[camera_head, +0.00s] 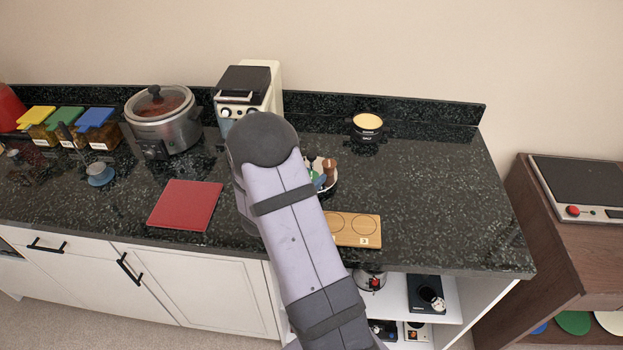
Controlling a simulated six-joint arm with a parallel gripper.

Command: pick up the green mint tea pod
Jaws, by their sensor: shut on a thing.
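My arm reaches up from the bottom of the view over the counter, and its bulky joint hides my gripper and whatever is at it. Just right of the arm, a pale round dish (334,187) shows in part, with small items in it.
The dark stone counter (430,190) is clear at right. A coffee machine (247,88) and slow cooker (160,118) stand behind at left. A red mat (185,205) lies left of my arm, a wooden board (355,229) right. A yellow-topped black pot (367,127) stands at the back.

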